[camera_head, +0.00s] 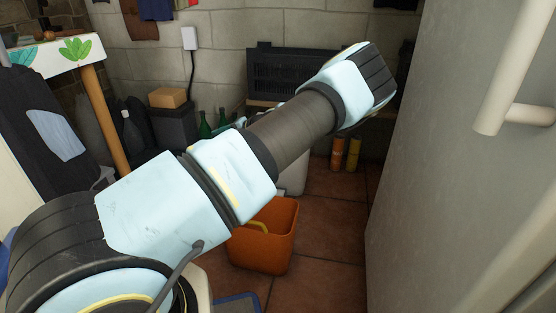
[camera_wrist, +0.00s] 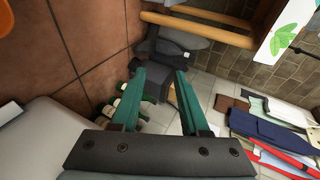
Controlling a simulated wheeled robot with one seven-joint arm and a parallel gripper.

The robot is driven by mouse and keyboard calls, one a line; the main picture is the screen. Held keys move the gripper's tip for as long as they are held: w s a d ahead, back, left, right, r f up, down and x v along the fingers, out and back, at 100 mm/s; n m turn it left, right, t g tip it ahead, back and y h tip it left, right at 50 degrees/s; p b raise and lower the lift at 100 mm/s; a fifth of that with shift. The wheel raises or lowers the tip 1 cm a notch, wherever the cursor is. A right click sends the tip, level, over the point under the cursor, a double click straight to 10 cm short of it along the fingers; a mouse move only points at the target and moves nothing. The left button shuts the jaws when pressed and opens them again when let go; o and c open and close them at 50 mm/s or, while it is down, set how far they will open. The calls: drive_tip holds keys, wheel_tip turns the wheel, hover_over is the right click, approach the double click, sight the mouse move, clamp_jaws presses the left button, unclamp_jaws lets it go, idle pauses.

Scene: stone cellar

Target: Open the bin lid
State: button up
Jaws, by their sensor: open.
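A pale container (camera_head: 294,178), which looks like the bin, stands on the floor behind my arm in the head view. My arm hides most of it, and its lid cannot be made out there. A smooth pale surface (camera_wrist: 45,145) at the lower left of the wrist view may be its top; I cannot tell for sure. My gripper (camera_wrist: 160,73) shows in the wrist view with two green fingers apart and nothing between them. It is beside the pale surface, with no contact seen.
An open orange bucket (camera_head: 264,240) stands on the tiled floor in front. Green bottles (camera_head: 204,126) and a dark box (camera_head: 172,128) are at the back left. A large grey door (camera_head: 450,190) with a handle fills the right side.

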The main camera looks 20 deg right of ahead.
drive_tip(key=d+f+m+t+h+b, duration=0.2)
drive_tip(key=d+f+m+t+b, duration=0.25)
drive_tip(key=d, duration=0.85)
drive_tip(key=d+f+m+t+h+b, duration=0.35)
drive_tip(key=d+f+b, duration=0.25)
drive_tip(key=d, duration=0.6)
drive_tip(key=b+x, duration=0.4)
drive_tip(key=x, duration=0.6)
drive_tip(key=shift+w+r+t+y, duration=0.25)
drive_tip(key=shift+r+t+y, duration=0.05)
drive_tip(key=shift+t+y, duration=0.1)
clamp_jaws()
drive_tip(key=shift+f, duration=0.1)
